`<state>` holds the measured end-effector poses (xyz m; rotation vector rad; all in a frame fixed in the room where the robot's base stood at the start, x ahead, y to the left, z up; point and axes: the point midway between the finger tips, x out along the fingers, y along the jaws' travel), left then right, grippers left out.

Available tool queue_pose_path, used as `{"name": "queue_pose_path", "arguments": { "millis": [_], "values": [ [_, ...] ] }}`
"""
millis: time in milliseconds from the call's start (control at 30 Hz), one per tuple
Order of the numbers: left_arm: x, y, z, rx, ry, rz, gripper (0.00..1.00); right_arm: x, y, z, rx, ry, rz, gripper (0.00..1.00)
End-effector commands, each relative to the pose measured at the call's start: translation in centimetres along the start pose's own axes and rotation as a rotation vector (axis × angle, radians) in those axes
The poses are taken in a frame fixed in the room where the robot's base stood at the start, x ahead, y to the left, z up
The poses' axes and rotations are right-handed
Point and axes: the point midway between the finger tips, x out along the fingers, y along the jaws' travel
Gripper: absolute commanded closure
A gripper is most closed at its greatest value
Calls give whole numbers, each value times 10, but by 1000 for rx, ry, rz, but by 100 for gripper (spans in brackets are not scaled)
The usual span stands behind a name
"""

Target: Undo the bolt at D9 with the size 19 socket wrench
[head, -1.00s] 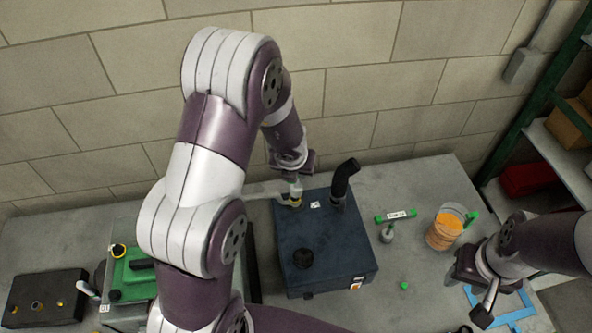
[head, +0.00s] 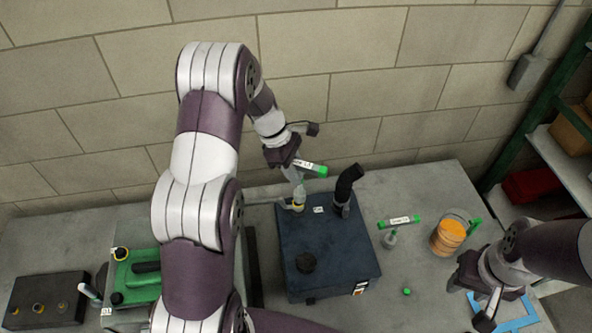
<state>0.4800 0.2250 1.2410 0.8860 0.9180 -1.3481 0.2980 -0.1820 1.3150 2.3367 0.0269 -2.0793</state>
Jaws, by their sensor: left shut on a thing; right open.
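My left gripper (head: 288,158) is above the back left corner of the dark blue box (head: 328,245). It is shut on a socket wrench (head: 310,169) with a green-ended handle and a white label. The wrench's pale shaft points down to a yellow-ringed spot (head: 297,207) on the box; I cannot tell whether they touch. The bolt itself is hidden or too small to make out, and the D9 mark is not readable. My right gripper (head: 472,285) is open at the right, above the bench, away from the box.
Another green-handled wrench (head: 398,221) stands right of the box, beside a cup of orange stuff (head: 449,234). A black elbow pipe (head: 346,186) rises from the box near the wrench. A green case (head: 138,272) and dark block (head: 47,299) are at left. A blue frame (head: 516,311) lies at right.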

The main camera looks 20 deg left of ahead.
Motion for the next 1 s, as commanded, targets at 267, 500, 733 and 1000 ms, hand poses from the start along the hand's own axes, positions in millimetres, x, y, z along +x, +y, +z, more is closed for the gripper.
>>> {"name": "queue_pose_path", "arguments": {
  "millis": [267,500,733,1000],
  "values": [
    [-2,-1,-2,-5,0,3,100,0,0,0,0,0,0,57],
    [-2,-2,-4,-6,0,4,100,0,0,0,0,0,0,57],
    [5,-2,-7,-7,0,4,100,5,0,1,0,0,0,57],
    [11,-3,-9,-51,0,22,100,7,0,1,0,0,0,57]
  ]
}}
